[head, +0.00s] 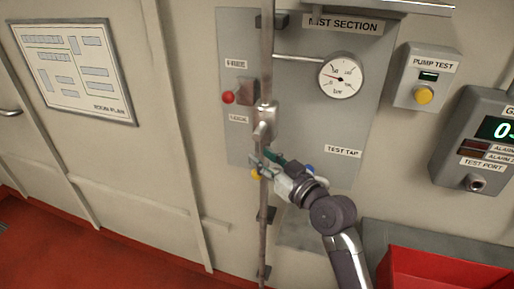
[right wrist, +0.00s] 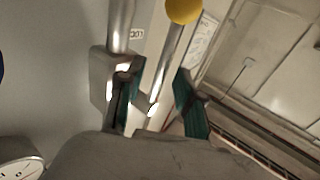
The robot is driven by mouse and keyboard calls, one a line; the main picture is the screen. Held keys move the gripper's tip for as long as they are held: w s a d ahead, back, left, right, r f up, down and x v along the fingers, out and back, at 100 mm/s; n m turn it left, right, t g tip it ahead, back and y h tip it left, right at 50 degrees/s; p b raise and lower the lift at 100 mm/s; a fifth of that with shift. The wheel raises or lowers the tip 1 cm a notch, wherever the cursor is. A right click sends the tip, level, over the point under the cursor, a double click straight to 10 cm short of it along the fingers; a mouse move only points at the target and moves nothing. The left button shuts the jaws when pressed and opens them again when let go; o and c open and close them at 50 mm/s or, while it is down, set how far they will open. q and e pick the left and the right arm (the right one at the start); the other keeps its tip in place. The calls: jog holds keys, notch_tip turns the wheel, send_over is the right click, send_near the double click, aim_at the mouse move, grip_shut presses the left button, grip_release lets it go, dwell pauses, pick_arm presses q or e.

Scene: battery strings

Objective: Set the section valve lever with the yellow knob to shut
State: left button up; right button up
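The section valve (head: 264,116) sits on a vertical pipe in the head view; its grey body also shows in the right wrist view (right wrist: 103,78). Its lever (right wrist: 166,65) ends in a yellow knob (right wrist: 183,10), which shows low beside the pipe in the head view (head: 256,174). The lever hangs down, roughly along the pipe. My right gripper (head: 264,161) is at the lever, just below the valve body. In the right wrist view its teal fingers (right wrist: 158,100) stand apart, with the lever between them and gaps visible. My left gripper is out of view.
A red knob (head: 228,97) is left of the pipe. A pressure gauge (head: 341,75) is on the panel to the right. A blue part (head: 309,168) shows just behind my right gripper. A pump test box (head: 426,78) and a red bin (head: 440,270) are farther right.

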jog(key=shift+w+a+r, duration=0.15)
jog(key=shift+w+a, duration=0.25)
jog(key=shift+w, duration=0.05)
jog(key=shift+w+a, duration=0.2)
jog(key=shift+w, duration=0.05)
jog(key=shift+w+a, duration=0.2)
jog(key=shift+w, duration=0.1)
jog(key=c, duration=0.6)
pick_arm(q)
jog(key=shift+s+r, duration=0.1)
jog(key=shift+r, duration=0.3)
pick_arm(e)
grip_shut()
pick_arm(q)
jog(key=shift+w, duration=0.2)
